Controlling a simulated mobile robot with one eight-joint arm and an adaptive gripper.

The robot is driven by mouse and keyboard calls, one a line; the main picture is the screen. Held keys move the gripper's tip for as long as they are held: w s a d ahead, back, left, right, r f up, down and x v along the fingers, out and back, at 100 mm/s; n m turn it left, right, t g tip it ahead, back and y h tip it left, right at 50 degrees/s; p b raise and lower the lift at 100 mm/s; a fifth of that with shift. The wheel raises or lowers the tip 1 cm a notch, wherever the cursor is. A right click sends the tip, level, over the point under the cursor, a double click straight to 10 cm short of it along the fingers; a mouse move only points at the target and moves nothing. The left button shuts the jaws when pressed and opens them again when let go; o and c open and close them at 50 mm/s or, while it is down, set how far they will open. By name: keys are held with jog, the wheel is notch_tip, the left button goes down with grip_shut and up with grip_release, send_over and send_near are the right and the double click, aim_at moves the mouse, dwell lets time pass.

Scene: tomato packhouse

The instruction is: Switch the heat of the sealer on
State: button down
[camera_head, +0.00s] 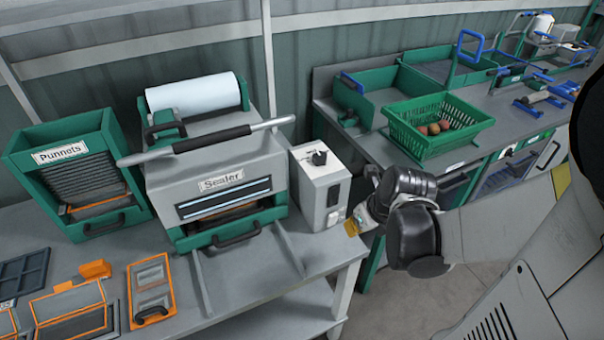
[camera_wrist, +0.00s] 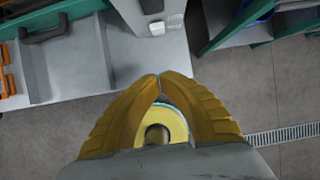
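The sealer (camera_head: 225,188) is a grey and green machine with a film roll on top and a long bar handle across it. A pale control box (camera_head: 312,195) stands against its right side, with a black knob (camera_head: 319,157) on top and small switches (camera_head: 334,214) low on its front. The switch positions are too small to read. My gripper (camera_head: 352,228) is just right of the box's front, apart from it. In the wrist view its yellow fingers (camera_wrist: 159,76) meet at the tips with nothing between them, and the box's pale switch (camera_wrist: 157,28) shows ahead.
A Punnets dispenser (camera_head: 82,180) stands left of the sealer, with orange-edged trays (camera_head: 152,290) in front. A green crate (camera_head: 455,140) holding several tomatoes sits on the right bench (camera_head: 372,148). Open floor (camera_wrist: 270,95) lies between the benches and below my gripper.

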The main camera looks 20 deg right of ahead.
aim_at(332, 219)
jog(key=b+x, duration=0.5)
jog(key=x, duration=0.5)
jog(key=shift+w+f+b, duration=0.2)
jog(key=shift+f+b, duration=0.1)
jog(key=shift+b, duration=0.1)
jog(key=shift+w+r, duration=0.25)
jog(key=shift+w, duration=0.35)
jog(key=shift+w+r, duration=0.25)
jog(key=shift+w, duration=0.35)
jog(key=shift+w+r, duration=0.2)
jog(key=shift+w, duration=0.35)
